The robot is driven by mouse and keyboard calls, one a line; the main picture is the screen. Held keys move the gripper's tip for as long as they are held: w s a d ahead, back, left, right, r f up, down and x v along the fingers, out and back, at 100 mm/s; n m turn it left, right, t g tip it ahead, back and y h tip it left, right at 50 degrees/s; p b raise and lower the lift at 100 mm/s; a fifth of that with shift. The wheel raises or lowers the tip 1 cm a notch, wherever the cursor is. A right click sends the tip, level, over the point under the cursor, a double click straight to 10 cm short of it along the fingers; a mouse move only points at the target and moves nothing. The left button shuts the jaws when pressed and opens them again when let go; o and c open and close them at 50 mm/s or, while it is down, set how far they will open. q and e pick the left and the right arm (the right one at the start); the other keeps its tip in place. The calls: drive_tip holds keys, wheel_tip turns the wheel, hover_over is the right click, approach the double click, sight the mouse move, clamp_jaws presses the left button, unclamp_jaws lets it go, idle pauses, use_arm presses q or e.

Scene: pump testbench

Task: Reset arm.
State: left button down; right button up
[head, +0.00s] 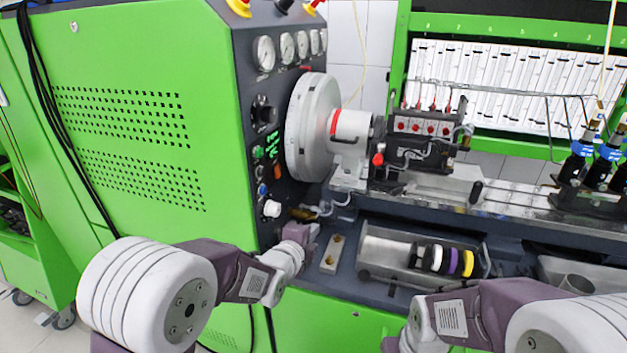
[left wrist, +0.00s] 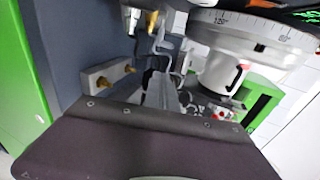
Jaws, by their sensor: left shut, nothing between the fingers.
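My left arm comes in from the lower left in the head view. My left gripper (head: 307,232) is shut and empty, in front of the green test bench (head: 150,120) just below its knob panel. It is beside a small grey block with two brass pins (head: 332,254); this block also shows in the left wrist view (left wrist: 108,76). My right arm comes in from the lower right.
A large white graduated wheel (head: 308,127) stands above my left gripper. A metal tray (head: 385,255) with black, white, purple and yellow rings lies to the right. Black injectors with blue bands (head: 580,150) stand at the far right.

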use_arm(q)
drive_tip(key=a+r+n+t+y+p, duration=0.1)
drive_tip(key=a+r+y+p, duration=0.1)
drive_tip(key=a+r+p, duration=0.55)
drive_tip(key=s+a+r+n+g+y+p, duration=0.1)
drive_tip(key=s+a+n+g+y, duration=0.15)
drive_tip(key=a+n, duration=0.2)
drive_tip(key=s+a+f+n+g, duration=0.1)
drive_tip(key=s+f+n+g, duration=0.2)
drive_tip(key=s, duration=0.5)
drive_tip(key=s+a+f+n+g+p, duration=0.1)
drive_tip(key=s+f+n+g, duration=0.3)
drive_tip(key=s+n, duration=0.4)
drive_tip(key=s+a+f+n+g, duration=0.3)
drive_tip(key=s+f+n, duration=0.2)
drive_tip(key=s, duration=0.3)
drive_tip(key=shift+s+a+f+n+g+p, duration=0.15)
drive_tip(key=shift+s+f+n+g+p, duration=0.15)
drive_tip(key=shift+n, duration=0.25)
drive_tip(key=shift+y, duration=0.25)
